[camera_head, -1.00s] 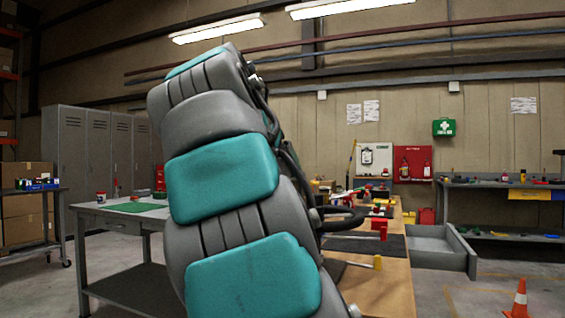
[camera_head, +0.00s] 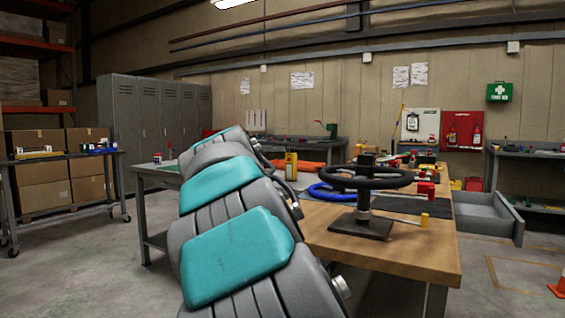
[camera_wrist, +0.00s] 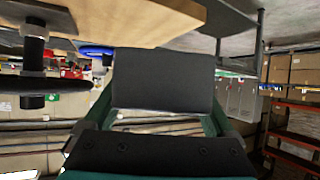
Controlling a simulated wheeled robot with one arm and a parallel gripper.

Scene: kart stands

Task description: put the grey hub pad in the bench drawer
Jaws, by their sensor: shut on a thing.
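In the wrist view, my gripper (camera_wrist: 161,98) has its green fingers on either side of a flat dark grey pad, the grey hub pad (camera_wrist: 163,78), and is shut on it. The pad is held clear, with the wooden bench edge near it in the picture. In the head view my arm covers the left-centre, and neither gripper nor pad can be made out. The bench drawer (camera_head: 511,228) is grey and stands pulled out at the right side of the wooden-topped bench (camera_head: 400,252). What lies inside it is mostly hidden by its front and side.
A black steering wheel on a stand (camera_head: 366,226) stands on the near bench end, with a blue ring (camera_head: 335,190) behind it. Small tools clutter the far bench top. An orange cone (camera_head: 559,284) is at the far right. The floor right of the bench is open.

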